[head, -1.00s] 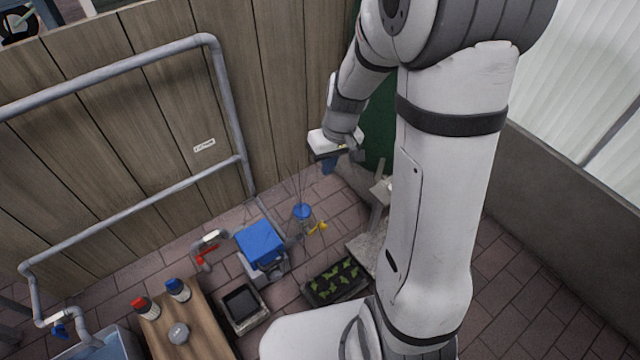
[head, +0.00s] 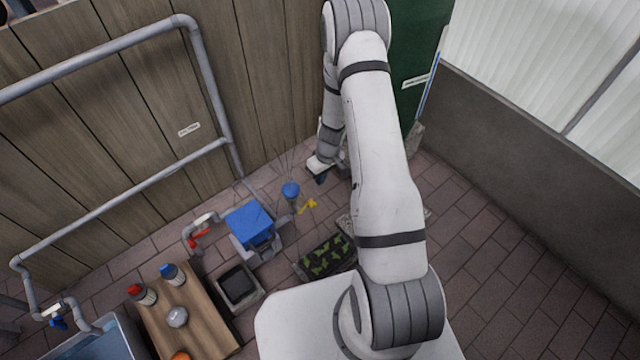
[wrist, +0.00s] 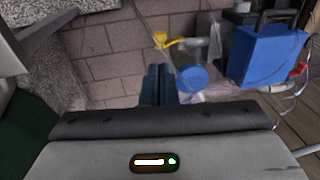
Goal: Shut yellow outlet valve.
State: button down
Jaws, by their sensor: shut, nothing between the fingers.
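The yellow outlet valve (head: 307,205) shows as a small yellow handle low by the brick floor, right of a blue round cap (head: 290,189). In the wrist view the yellow handle (wrist: 168,41) sits on a grey pipe fitting, above and beyond my fingertips. My gripper (wrist: 157,72) is shut and empty, with its dark blue fingers together. In the head view my gripper (head: 320,178) is low, above and slightly right of the yellow handle, apart from it and partly hidden by my wrist.
A blue box unit (head: 250,222) stands left of the valve; it also shows in the wrist view (wrist: 266,55). A red valve handle (head: 199,239) is farther left. A seedling tray (head: 325,258) lies in front. A wooden fence (head: 100,130) stands behind. Open brick floor (head: 500,270) lies right.

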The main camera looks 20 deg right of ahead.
aim_at(315, 203)
jog(key=f+b, duration=0.1)
jog(key=f, duration=0.3)
jog(key=a+f+b, duration=0.1)
jog(key=f, duration=0.3)
jog(key=a+f+b, duration=0.1)
jog(key=f+b, duration=0.1)
jog(key=f, duration=0.2)
jog(key=shift+f, duration=0.1)
jog(key=shift+w, duration=0.15)
jog(key=shift+d, duration=0.15)
jog(key=shift+f+y, duration=0.1)
jog(key=shift+y, duration=0.2)
